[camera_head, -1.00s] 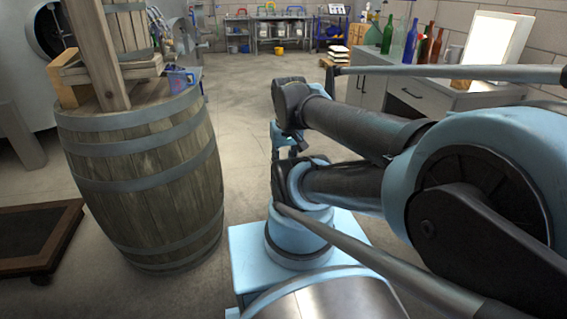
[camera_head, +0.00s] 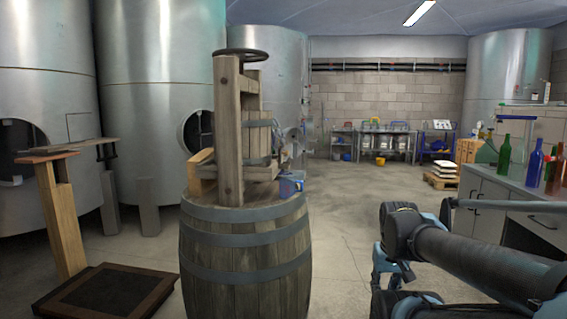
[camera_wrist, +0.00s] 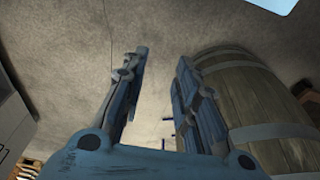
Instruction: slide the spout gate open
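A wooden press (camera_head: 230,130) with a dark handwheel (camera_head: 245,54) stands upright on a barrel (camera_head: 245,262) in the head view. A small blue jug (camera_head: 290,187) is at the press's right foot, on the barrel top. I cannot make out a spout or its gate; that part of the press is too small or hidden. My gripper (camera_wrist: 162,57) is open and empty in the wrist view, its two fingers apart over bare floor. The barrel (camera_wrist: 250,105) shows beyond its right finger. My gripper is apart from the press.
Steel tanks (camera_head: 160,80) stand behind the press at left. A low dark platform scale (camera_head: 110,295) lies left of the barrel. A counter (camera_head: 510,195) with bottles is at right. Open floor (camera_head: 345,215) lies between barrel and counter.

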